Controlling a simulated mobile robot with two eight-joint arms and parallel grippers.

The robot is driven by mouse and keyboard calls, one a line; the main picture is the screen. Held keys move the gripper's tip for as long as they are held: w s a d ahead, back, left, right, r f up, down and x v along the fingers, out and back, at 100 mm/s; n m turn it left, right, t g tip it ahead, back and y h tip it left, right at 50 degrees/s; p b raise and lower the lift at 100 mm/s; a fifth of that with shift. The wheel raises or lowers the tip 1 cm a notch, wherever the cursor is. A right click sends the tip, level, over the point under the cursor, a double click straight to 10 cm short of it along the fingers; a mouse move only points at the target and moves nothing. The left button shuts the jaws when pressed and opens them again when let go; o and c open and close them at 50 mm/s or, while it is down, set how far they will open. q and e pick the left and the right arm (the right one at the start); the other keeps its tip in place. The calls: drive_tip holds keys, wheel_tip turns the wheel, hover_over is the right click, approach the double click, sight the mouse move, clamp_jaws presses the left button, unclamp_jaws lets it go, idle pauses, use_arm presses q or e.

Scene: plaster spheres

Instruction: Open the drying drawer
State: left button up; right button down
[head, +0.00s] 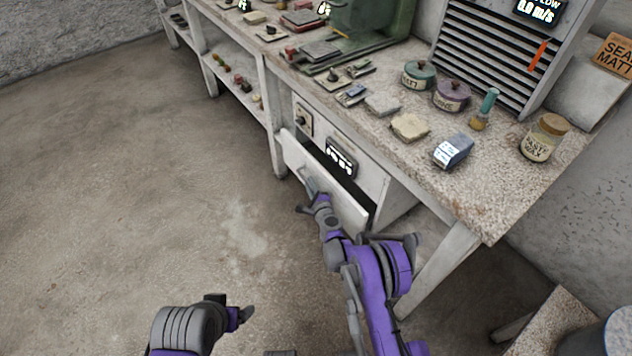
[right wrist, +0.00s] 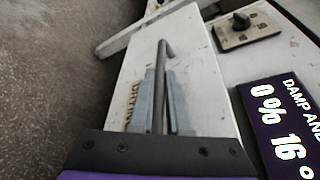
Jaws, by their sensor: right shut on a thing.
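The drying drawer (head: 345,205) is under the bench, its pale front standing out from the cabinet with a dark gap behind its upper edge, so it is partly open. In the right wrist view its front (right wrist: 205,85) carries partly hidden lettering. A grey bar handle (right wrist: 162,60) runs along that front. My right gripper (head: 311,187) is at the handle; in the right wrist view its two fingers (right wrist: 161,105) lie on either side of the bar, shut on it. My left gripper (head: 243,314) is low in the head view, away from the drawer; its jaw gap is unclear.
A lit display (head: 341,158) and a knob plate (head: 302,119) sit on the cabinet above the drawer. The speckled benchtop (head: 480,190) holds jars, lidded pots and blocks. A bench leg (head: 440,268) stands right of the drawer. The floor (head: 150,180) in front is clear.

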drive_tip(key=s+a+b, duration=0.5)
drive_tip(key=s+a, duration=0.7)
drive_tip(key=a, duration=0.5)
drive_tip(key=shift+s+a, duration=0.2)
drive_tip(key=shift+s, duration=0.1)
drive_tip(key=c, duration=0.9)
unclamp_jaws()
drive_tip(key=p+v, duration=0.1)
drive_tip(key=v, duration=1)
drive_tip(key=shift+w, duration=0.1)
